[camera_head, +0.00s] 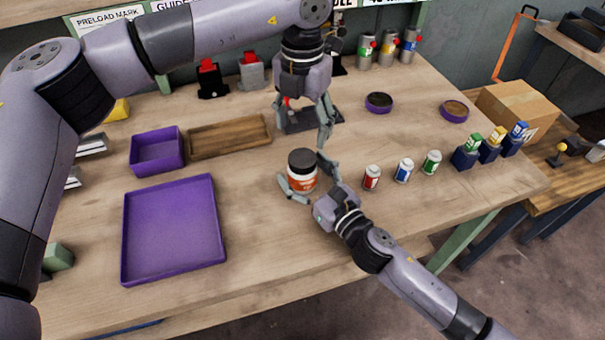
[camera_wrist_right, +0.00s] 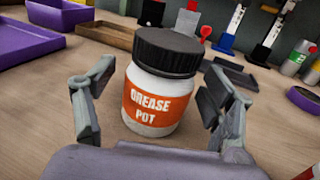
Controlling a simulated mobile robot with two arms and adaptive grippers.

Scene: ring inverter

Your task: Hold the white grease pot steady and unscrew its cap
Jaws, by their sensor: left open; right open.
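The white grease pot (camera_head: 301,180) stands upright on the wooden workbench, with an orange label and a black cap (camera_head: 302,160) on top. It also shows in the right wrist view (camera_wrist_right: 152,112), between the fingers. My right gripper (camera_head: 308,178) is open around the pot, one finger on each side; in the right wrist view (camera_wrist_right: 150,105) gaps show between the fingers and the pot. My left gripper (camera_head: 303,120) is open, pointing down above and behind the pot, apart from the cap.
A purple tray (camera_head: 174,229), a purple bin (camera_head: 156,151) and a wooden tray (camera_head: 230,137) are on the left. Red (camera_head: 371,178), blue (camera_head: 404,170) and green (camera_head: 431,162) small cans stand to the right. Two round purple dishes (camera_head: 379,102) (camera_head: 454,110) lie behind. The bench front is clear.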

